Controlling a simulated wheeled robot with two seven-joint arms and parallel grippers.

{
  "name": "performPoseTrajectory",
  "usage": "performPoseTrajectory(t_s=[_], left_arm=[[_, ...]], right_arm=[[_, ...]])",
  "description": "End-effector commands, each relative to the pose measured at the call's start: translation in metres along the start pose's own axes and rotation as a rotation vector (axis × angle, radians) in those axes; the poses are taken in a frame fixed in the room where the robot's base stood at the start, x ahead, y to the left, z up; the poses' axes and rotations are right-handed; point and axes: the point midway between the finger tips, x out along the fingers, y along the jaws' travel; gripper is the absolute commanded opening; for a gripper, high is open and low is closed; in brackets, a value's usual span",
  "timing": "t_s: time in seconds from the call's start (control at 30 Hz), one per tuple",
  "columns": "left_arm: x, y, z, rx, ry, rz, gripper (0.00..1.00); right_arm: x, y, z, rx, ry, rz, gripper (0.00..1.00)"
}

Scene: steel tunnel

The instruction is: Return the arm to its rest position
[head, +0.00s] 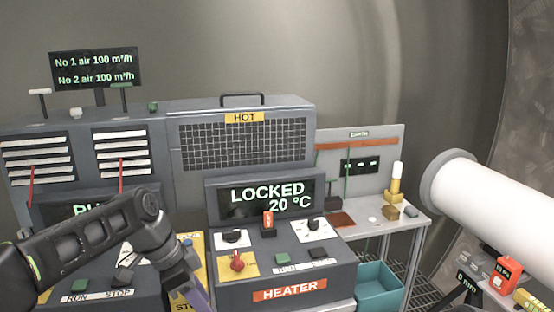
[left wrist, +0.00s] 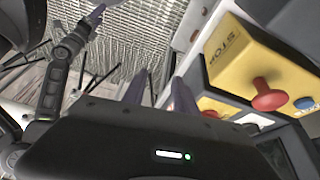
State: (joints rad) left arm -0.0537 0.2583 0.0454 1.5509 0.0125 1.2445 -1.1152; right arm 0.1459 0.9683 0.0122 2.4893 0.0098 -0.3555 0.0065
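My left arm (head: 95,235) comes in from the left in the head view and bends down in front of the left console. Its left gripper (head: 195,297) is partly cut off at the bottom edge, with a purple finger showing. In the left wrist view the left gripper (left wrist: 159,88) has its two purple fingers apart with nothing between them. Another arm of mine with a purple-tipped gripper (left wrist: 92,20) shows at the upper left of that view; it is too small to tell whether it is open. The right gripper is not in the head view.
A yellow STOP box (left wrist: 250,60) with a red button (left wrist: 270,97) is close right of the left gripper. The heater console (head: 290,270) stands right of the arm, its display (head: 268,198) reading LOCKED 20 °C. A side table (head: 410,222) and teal bin (head: 380,285) are farther right.

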Motion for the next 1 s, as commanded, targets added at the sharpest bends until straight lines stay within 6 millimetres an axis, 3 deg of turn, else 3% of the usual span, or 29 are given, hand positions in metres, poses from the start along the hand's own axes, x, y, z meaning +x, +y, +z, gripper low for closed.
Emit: performPoseTrajectory(t_s=[0.27, 0.37, 0.47, 0.6, 0.7, 0.8, 0.9, 1.0], left_arm=[[0.097, -0.005, 0.019, -0.206, -0.010, 0.014, 0.35], [0.148, 0.001, 0.033, -0.320, -0.017, 0.019, 0.35], [0.214, 0.019, 0.055, -0.478, -0.027, 0.026, 0.35], [0.308, 0.072, 0.099, -0.753, -0.045, 0.030, 0.35], [0.358, 0.124, 0.131, -0.954, -0.056, 0.026, 0.35], [0.387, 0.176, 0.157, -1.130, -0.065, 0.019, 0.35], [0.400, 0.215, 0.174, -1.260, -0.069, 0.012, 0.35], [0.403, 0.236, 0.183, -1.338, -0.067, 0.004, 0.35]], right_arm=[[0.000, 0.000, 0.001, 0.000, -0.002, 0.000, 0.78], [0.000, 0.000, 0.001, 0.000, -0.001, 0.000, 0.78], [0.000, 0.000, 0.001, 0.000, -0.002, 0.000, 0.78], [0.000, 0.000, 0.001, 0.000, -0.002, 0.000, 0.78], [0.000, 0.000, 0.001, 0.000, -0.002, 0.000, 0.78], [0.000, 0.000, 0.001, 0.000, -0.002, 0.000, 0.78], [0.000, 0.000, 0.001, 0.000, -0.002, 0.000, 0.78], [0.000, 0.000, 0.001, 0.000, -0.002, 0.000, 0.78]])
